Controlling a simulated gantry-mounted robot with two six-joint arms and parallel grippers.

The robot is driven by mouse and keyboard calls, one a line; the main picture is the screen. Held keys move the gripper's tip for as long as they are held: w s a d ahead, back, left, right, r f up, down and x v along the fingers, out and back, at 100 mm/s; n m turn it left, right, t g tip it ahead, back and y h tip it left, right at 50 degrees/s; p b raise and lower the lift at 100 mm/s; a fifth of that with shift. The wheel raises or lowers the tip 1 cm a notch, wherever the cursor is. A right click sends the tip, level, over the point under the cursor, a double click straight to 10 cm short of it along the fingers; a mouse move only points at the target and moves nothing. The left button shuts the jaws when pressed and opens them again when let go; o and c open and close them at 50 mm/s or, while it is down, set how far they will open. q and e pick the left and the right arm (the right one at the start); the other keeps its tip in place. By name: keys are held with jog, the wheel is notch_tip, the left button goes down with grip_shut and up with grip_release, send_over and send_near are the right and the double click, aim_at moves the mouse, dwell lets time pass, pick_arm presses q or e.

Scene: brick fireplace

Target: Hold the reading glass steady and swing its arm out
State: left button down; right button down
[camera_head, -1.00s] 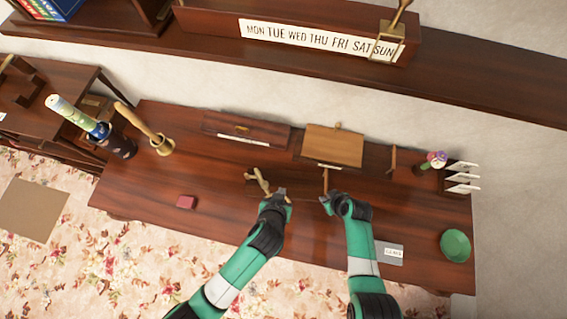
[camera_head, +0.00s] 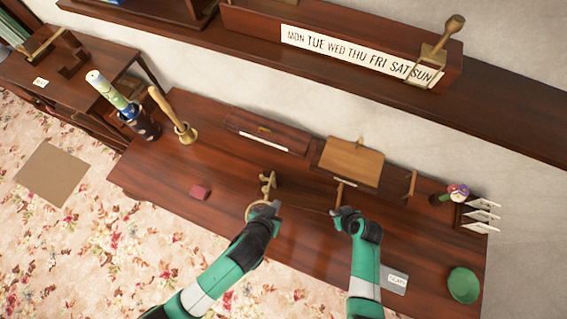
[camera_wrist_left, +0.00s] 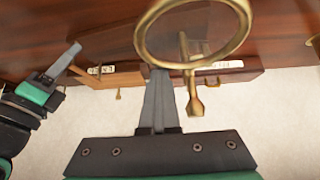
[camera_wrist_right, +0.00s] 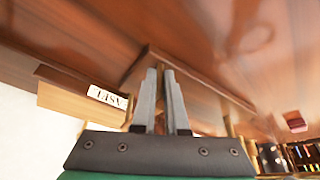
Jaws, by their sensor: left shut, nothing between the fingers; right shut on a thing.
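The reading glass is a brass ring (camera_head: 258,212) on a brass post (camera_head: 268,184), with a dark wooden base (camera_head: 302,200) on the desk. In the head view the ring sticks out toward the desk's front. In the left wrist view the ring (camera_wrist_left: 147,45) looms large, with the post (camera_wrist_left: 195,92) below it. My left gripper (camera_head: 275,206) is shut and empty, right beside the ring; I cannot tell whether they touch. My right gripper (camera_head: 340,210) is shut at the base's right end; its fingers (camera_wrist_right: 164,72) partly hide the gripped edge.
A wooden box (camera_head: 352,160) and a long dark box (camera_head: 267,130) are behind. The desk's left front is clear.

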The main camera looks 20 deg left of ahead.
dwell(0.4)
jog(key=c, duration=0.9)
grip_release()
pick_arm(q)
jog(key=v, duration=1.2)
pick_arm(e)
jog(key=shift+o, duration=0.2)
